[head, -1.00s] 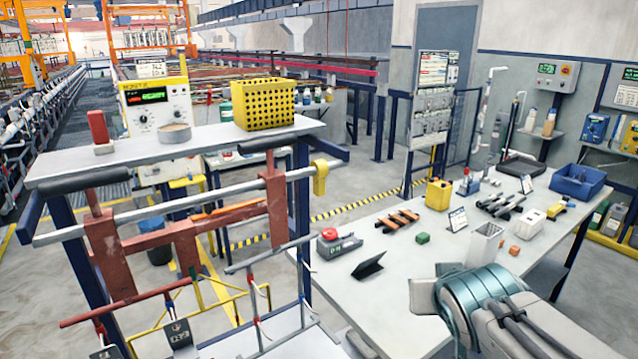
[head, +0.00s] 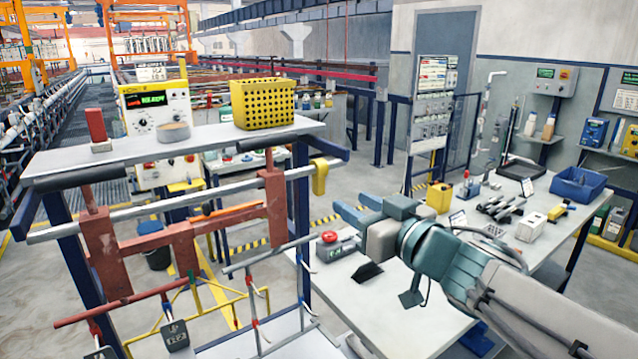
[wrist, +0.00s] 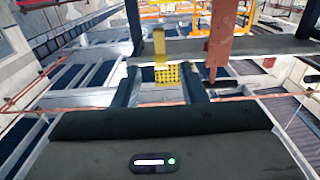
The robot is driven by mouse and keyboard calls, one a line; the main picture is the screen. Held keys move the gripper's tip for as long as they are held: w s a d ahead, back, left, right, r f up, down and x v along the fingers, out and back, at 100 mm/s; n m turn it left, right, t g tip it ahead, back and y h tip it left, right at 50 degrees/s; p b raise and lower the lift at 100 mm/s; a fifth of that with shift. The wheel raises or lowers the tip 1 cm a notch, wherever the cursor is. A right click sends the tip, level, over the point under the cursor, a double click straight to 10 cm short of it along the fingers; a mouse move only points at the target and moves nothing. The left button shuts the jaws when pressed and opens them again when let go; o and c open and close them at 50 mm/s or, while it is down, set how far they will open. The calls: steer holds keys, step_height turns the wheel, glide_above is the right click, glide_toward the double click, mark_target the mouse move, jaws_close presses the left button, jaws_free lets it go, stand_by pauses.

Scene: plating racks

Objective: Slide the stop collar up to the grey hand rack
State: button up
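The yellow stop collar (head: 319,178) sits around the right part of the steel rail, apart from the red-brown hanger (head: 274,205) to its left. It also shows in the wrist view (wrist: 159,46), ahead between my fingers. A grey rack (head: 268,257) with a thin crossbar and hanging hooks is below the rail, left of the collar; its upper attachment is not clear. My gripper (head: 350,209) is open and empty, to the right of the collar and a little lower, fingers pointing left. Its two fingers show apart in the wrist view (wrist: 160,90).
The steel rail (head: 130,212) runs in front of a shelf (head: 215,137) with a yellow basket (head: 263,103). A table (head: 385,322) with several items lies below my arm.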

mark_target(322, 184)
steer(key=x, duration=1.1)
steer(key=shift+w+a, duration=0.15)
steer(key=shift+w, duration=0.05)
jaws_close()
